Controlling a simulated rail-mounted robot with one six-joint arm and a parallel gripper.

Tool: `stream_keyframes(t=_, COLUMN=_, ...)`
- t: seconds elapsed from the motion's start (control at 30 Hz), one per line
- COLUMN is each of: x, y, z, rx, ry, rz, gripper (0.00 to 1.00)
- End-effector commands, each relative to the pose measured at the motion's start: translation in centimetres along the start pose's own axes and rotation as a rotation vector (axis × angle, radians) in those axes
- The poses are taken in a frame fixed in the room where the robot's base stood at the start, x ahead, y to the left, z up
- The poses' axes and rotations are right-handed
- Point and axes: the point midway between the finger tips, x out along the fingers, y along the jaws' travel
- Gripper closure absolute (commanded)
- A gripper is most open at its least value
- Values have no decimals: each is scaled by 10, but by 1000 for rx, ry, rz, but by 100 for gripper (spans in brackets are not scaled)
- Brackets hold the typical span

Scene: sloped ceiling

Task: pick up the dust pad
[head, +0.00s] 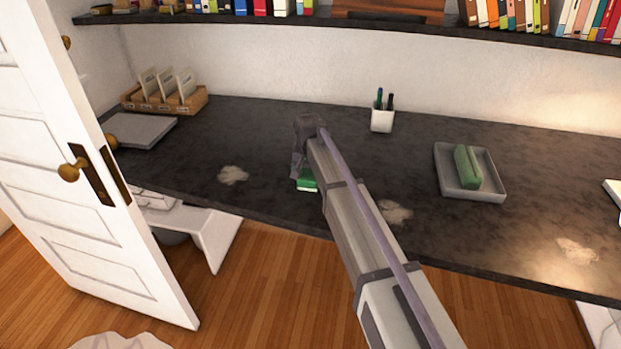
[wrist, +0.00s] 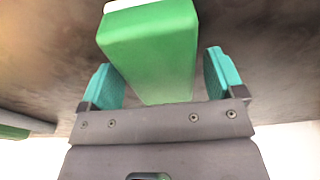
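A green block with a white edge, which looks like the dust pad (head: 307,186), is on the dark desk (head: 265,128) near its front edge, partly hidden by my arm and gripper. In the wrist view the dust pad (wrist: 150,50) lies between the two teal fingers of my gripper (wrist: 162,72). Gaps show between the pad and the fingers, so the gripper looks open around it. In the head view my gripper (head: 304,172) is down at the pad.
A grey tray (head: 497,194) holding another green block (head: 467,167) lies to the right. A white pen cup (head: 382,118) stands behind. Pale dust patches (head: 233,175) lie on the desk. A shelf (head: 300,20) overhangs the back; a white door (head: 90,150) stands left.

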Motion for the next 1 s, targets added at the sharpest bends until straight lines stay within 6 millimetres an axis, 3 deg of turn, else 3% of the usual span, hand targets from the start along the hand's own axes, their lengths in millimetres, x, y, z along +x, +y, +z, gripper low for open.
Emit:
stream_keyframes(t=0.5, x=0, y=0, z=0, rx=0, ry=0, rz=0, gripper=60)
stream_keyframes(t=0.77, x=-5, y=0, z=-1, rx=0, ry=0, rz=0, gripper=60)
stream_keyframes(t=0.87, x=-20, y=0, z=-3, rx=0, ry=0, rz=0, gripper=60)
stream_keyframes(t=1.0, x=-54, y=0, z=-8, rx=0, ry=0, rz=0, gripper=60)
